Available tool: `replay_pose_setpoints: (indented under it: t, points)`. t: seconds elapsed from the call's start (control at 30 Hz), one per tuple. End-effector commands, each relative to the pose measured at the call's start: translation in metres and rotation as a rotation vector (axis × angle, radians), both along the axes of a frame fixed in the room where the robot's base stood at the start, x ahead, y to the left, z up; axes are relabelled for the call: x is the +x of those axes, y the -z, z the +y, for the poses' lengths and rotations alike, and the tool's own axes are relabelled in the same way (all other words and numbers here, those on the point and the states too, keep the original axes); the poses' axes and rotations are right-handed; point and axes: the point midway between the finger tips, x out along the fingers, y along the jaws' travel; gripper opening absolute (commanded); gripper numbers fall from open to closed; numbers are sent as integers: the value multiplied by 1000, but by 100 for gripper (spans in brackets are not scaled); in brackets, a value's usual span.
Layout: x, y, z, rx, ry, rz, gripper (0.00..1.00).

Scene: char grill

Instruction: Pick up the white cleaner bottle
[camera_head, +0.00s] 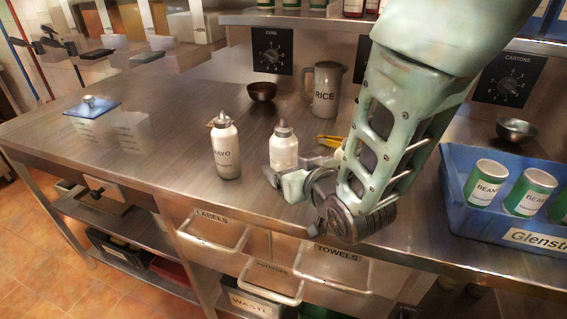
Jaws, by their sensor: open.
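A white bottle with a grey-white cap (283,150) stands upright on the steel counter (180,120); no label on it can be read, so I cannot confirm that it is the cleaner. A second white bottle, marked MAYO (226,150), stands upright to its left. My gripper (289,176) is open, low over the front of the counter, just in front of the unlabelled bottle. Its fingers overlap the bottle's base in the picture; I cannot tell whether they touch it. My forearm hides the counter to the right.
A RICE pitcher (326,90) and a dark bowl (262,91) stand behind. A yellow-handled item (329,140) lies right of the bottle. A blue crate (464,216) of green cans is at right. Clear containers (133,131) stand left. Drawer handles (212,243) jut from the front.

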Motion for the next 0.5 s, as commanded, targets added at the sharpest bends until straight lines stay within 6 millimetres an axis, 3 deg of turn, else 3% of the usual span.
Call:
replay_pose_setpoints:
  t: [0.5]
  points:
    - [47, 17, 17, -1, 0, 1, 78]
